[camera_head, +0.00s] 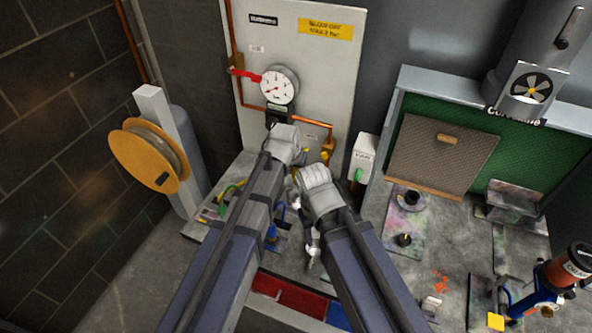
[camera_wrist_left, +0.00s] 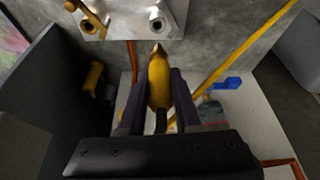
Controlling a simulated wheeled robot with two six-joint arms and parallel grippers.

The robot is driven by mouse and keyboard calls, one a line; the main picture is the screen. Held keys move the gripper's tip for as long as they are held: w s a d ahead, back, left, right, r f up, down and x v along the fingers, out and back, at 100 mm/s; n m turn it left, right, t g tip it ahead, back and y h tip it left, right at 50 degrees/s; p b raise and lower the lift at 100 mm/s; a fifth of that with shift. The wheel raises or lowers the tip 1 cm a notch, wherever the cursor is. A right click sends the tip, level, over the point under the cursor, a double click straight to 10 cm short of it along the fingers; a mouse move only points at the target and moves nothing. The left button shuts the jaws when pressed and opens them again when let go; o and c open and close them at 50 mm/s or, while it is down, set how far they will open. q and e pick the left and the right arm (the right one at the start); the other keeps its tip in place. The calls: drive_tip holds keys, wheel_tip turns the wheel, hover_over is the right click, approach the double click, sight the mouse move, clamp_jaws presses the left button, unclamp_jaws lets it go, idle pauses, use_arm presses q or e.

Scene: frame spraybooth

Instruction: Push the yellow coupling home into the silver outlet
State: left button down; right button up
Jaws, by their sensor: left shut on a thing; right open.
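The yellow coupling (camera_wrist_left: 158,82) sits between the two dark fingers of my left gripper (camera_wrist_left: 159,88), which is shut on it. Its narrow tip points at the silver outlet (camera_wrist_left: 157,21), a round port on a metal block. In the left wrist view a small gap shows between the tip and the outlet, and the two look roughly in line. In the head view my left wrist (camera_head: 284,142) hides the coupling and the outlet. My right gripper (camera_head: 298,197) is open beside the left arm, partly hidden by its own wrist.
A brass-coloured port (camera_wrist_left: 88,27) sits beside the outlet on the block. A yellow rod or hose (camera_wrist_left: 243,55) slants past on the right. A pressure gauge (camera_head: 278,85) and red handle (camera_head: 245,74) are on the panel above. A hose reel (camera_head: 150,157) stands left.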

sight(296, 185)
use_arm(q)
drive_tip(key=shift+f+b, duration=2.15)
drive_tip(key=shift+f, duration=0.15)
use_arm(e)
drive_tip(key=shift+f, duration=2.3)
use_arm(q)
drive_tip(key=shift+f+b, duration=1.75)
use_arm(e)
drive_tip(key=shift+f, duration=1.75)
use_arm(q)
drive_tip(key=c, duration=0.5)
unclamp_jaws()
drive_tip(key=shift+r, duration=0.2)
use_arm(e)
drive_tip(key=shift+r, duration=0.15)
use_arm(q)
drive_tip(key=p+v, duration=0.7)
drive_tip(key=shift+s+a+r, duration=0.1)
drive_tip(key=shift+s+r, duration=0.1)
drive_tip(key=shift+r, duration=0.05)
use_arm(e)
wheel_tip(296, 185, up, 7)
